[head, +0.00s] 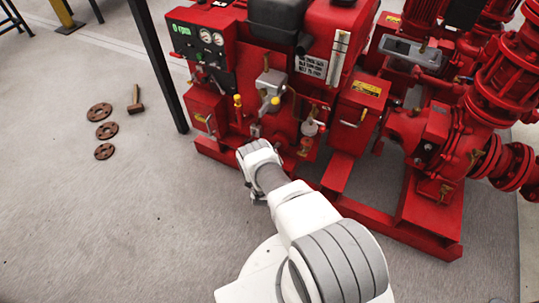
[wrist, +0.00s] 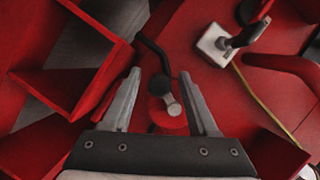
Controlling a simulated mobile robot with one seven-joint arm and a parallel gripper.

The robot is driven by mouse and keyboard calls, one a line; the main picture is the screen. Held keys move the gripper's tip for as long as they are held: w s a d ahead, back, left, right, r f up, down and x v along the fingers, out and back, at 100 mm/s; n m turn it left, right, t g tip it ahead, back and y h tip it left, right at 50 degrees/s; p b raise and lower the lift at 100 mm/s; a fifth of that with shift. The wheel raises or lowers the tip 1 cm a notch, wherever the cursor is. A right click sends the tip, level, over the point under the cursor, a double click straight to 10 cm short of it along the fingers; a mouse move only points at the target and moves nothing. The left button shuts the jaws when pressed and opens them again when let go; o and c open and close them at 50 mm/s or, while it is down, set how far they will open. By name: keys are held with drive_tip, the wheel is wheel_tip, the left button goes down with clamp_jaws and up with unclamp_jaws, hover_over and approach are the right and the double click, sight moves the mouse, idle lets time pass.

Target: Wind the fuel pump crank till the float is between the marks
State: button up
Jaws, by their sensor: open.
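My gripper (wrist: 160,73) is open in the wrist view, its two grey fingers apart. Between them is a black bent rod, which looks like the crank (wrist: 158,58), with a pale round-ended knob (wrist: 173,106) at its near end. I cannot tell whether either finger touches it. In the head view my gripper (head: 257,155) is low at the front of the red pumpset; its fingertips and the crank cannot be made out there. A pale upright gauge strip (head: 338,58) stands on the red tank. The float and marks are too small to read.
A grey square fitting with a dark lever (wrist: 215,43) is right of the fingers. Red frame walls (wrist: 100,50) stand close on the left. A control panel (head: 203,45) is above.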

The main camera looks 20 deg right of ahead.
clamp_jaws()
drive_tip(key=shift+w+a+r+m+t, duration=0.2)
drive_tip(key=shift+m+t, duration=0.2)
drive_tip(key=shift+m, duration=0.2)
drive_tip(key=shift+w+a+r+m+t, duration=0.2)
drive_tip(key=shift+m+t, duration=0.2)
drive_tip(key=shift+m, duration=0.2)
unclamp_jaws()
drive_tip(key=shift+s, duration=0.15)
